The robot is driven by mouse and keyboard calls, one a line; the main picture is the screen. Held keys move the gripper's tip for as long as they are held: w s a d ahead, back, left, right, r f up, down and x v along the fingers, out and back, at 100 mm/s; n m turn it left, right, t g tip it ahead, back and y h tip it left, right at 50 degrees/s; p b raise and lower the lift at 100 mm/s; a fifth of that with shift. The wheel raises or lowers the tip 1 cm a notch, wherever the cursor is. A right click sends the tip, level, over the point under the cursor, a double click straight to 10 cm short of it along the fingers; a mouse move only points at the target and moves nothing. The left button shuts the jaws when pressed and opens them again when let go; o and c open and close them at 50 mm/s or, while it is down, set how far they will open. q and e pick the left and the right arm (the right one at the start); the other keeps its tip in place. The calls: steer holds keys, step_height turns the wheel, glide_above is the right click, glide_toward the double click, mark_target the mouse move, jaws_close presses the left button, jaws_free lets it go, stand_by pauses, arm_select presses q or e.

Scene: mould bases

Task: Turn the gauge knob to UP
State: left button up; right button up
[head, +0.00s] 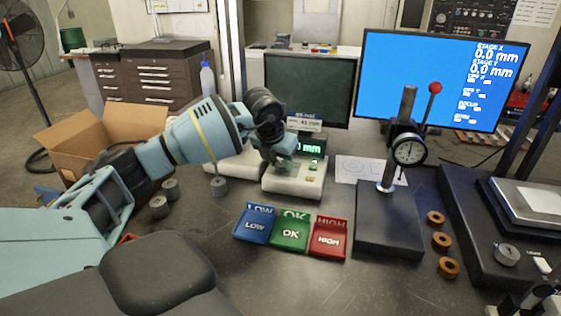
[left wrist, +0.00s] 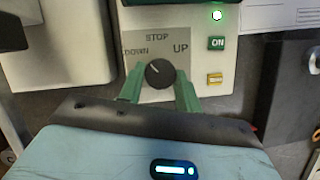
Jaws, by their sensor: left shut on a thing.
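The gauge knob (left wrist: 159,73) is a round black dial on a grey plate marked DOWN, STOP and UP. Its pale line points up and left, between DOWN and STOP. My left gripper (left wrist: 159,80) has its green fingers on either side of the knob and is shut on it. In the head view my left gripper (head: 283,162) reaches down onto the white gauge base (head: 292,184), and the hand hides the knob there. The gauge's green display (head: 311,146) is lit. My right gripper is not seen.
A green ON button (left wrist: 217,43) and a yellow button (left wrist: 215,79) sit right of the knob. Blue (head: 254,226), green (head: 290,233) and red (head: 328,240) trays lie in front. A dial gauge stand (head: 388,215) stands to the right.

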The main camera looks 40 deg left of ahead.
arm_select(q)
steer(key=shift+m, duration=0.4)
steer(key=shift+c, duration=0.4)
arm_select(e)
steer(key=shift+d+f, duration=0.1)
arm_select(q)
steer(key=m+h, duration=0.1)
steer(key=m, duration=0.2)
steer(key=shift+a, duration=0.2)
steer(key=m+h+b, duration=0.1)
steer(key=m+h, duration=0.1)
steer(key=m, duration=0.2)
steer(key=shift+a, duration=0.1)
steer(key=m+g+h, duration=0.1)
steer(key=m, duration=0.3)
steer(key=shift+w+a+b, duration=0.1)
steer(key=shift+w+b, duration=0.05)
steer(key=shift+b, duration=0.15)
steer(key=shift+w+a+m+g+h+b, duration=0.1)
steer(key=shift+m+g+h+b, duration=0.45)
steer(key=shift+m, duration=1.45)
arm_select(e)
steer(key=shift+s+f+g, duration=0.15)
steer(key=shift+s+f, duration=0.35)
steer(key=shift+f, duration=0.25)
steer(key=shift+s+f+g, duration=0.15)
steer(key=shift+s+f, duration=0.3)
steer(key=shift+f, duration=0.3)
